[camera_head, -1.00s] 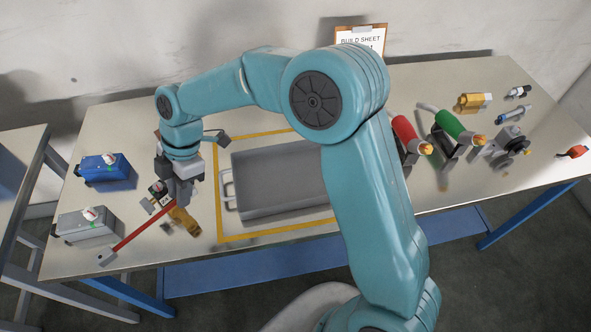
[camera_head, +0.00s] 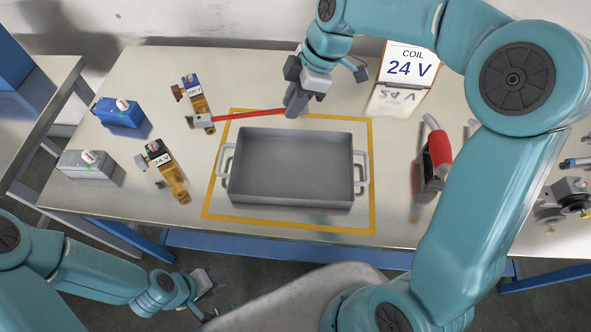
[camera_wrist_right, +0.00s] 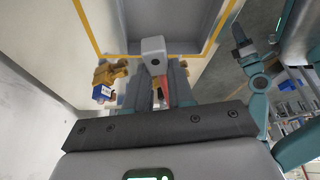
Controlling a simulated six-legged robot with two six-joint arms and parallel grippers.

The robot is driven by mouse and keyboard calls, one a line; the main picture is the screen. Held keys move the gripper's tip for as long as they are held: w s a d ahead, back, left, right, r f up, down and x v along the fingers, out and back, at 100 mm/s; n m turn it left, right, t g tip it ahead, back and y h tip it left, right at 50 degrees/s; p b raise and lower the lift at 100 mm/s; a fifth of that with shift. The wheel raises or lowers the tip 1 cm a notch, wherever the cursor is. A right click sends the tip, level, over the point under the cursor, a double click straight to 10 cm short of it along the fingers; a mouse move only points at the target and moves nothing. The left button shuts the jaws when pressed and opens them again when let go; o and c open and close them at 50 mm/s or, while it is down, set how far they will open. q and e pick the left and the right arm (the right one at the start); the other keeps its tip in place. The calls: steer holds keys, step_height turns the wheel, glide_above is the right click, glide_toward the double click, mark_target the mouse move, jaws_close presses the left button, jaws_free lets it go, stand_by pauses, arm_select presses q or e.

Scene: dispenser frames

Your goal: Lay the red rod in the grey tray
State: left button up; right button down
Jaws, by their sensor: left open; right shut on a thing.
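My right gripper (camera_head: 296,106) is shut on the red rod (camera_head: 250,114) near its right end, above the area behind the tray. The rod reaches left and carries a grey block (camera_head: 203,121) on its far end. In the right wrist view the grey block (camera_wrist_right: 153,54) hides most of the rod (camera_wrist_right: 167,92) between the fingers. The grey tray (camera_head: 240,196) is empty, inside a yellow outline on the table, with a handle at each side. My left gripper (camera_head: 203,283) is open and empty, in front of the table's front edge.
Labelled blue-and-brass (camera_head: 198,100) and black-and-brass (camera_head: 170,175) parts stand left of the tray. Blue (camera_head: 120,113) and grey (camera_head: 88,163) boxes stand further left. A "COIL 24 V" sheet (camera_head: 408,65) stands behind. A red cylinder (camera_head: 440,148) is at right.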

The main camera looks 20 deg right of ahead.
steer(key=s+d+r+m+t+b, duration=0.1)
steer(key=s+d+r+m, duration=0.2)
steer(key=d, duration=0.5)
glide_above(322, 158)
steer(key=d, duration=0.1)
steer(key=shift+h, duration=0.3)
steer(key=f, duration=1.6)
steer(key=shift+s+d+f, duration=0.1)
steer(key=shift+s+f, duration=0.15)
steer(key=shift+f, duration=0.05)
step_height(322, 158, down, 4)
steer(key=shift+f, duration=0.3)
steer(key=shift+s, duration=0.1)
steer(key=shift+f, duration=0.1)
steer(key=c, duration=1)
jaws_free()
